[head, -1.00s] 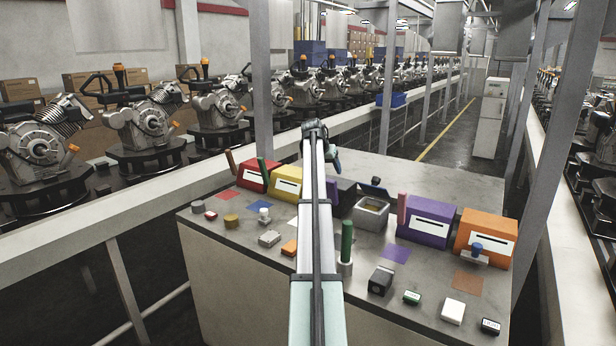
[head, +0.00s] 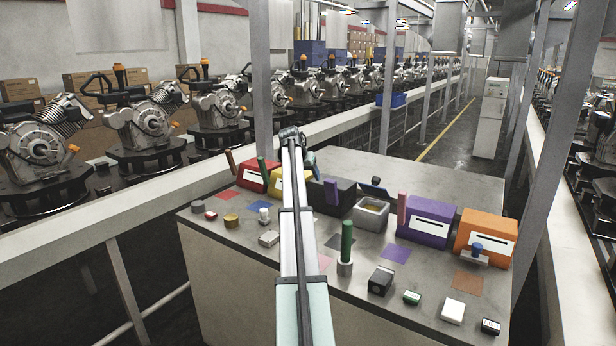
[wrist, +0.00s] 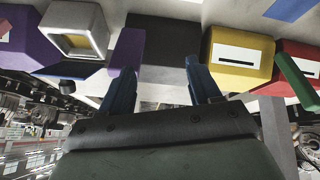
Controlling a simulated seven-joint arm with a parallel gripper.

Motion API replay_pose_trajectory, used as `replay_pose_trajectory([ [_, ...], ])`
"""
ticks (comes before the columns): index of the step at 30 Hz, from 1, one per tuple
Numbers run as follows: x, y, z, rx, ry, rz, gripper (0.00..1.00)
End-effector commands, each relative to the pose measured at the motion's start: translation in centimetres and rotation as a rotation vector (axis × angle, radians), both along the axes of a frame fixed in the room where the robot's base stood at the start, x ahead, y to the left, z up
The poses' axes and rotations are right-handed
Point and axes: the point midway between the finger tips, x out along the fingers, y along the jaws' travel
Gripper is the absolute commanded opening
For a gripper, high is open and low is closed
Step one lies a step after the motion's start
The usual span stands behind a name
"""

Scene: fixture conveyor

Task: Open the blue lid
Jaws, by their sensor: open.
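A dark blue lid (head: 374,189) stands tilted at the back of a grey open-topped box (head: 369,217) in the head view. In the wrist view the grey box (wrist: 74,25) is at the upper left, and a dark blue panel (wrist: 62,73) shows just below it. My gripper (wrist: 160,75) is open and empty, its two dark blue fingers in front of the black box (wrist: 163,47). In the head view the gripper end is left of the grey box, behind the yellow box, and its fingers are mostly hidden.
Red (head: 255,177), yellow (head: 290,187), purple (head: 429,220) and orange (head: 485,238) boxes share the table with the black box. A green cylinder (head: 347,239) stands in front. Small blocks and coloured squares lie along the front. Posts rise around the table.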

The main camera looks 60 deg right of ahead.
Motion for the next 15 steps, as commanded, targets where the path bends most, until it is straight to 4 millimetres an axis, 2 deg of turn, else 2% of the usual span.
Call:
replay_pose_trajectory([
  [5, -0.7, -0.5, 0.0, 0.0, 0.0, -0.008, 0.63],
  [8, -2.8, -1.8, 0.4, -0.003, -0.002, -0.034, 0.63],
  [11, -6.2, -4.6, 1.7, -0.013, -0.009, -0.08, 0.63],
  [15, -10.9, -9.6, 4.6, -0.03, -0.019, -0.146, 0.63],
])
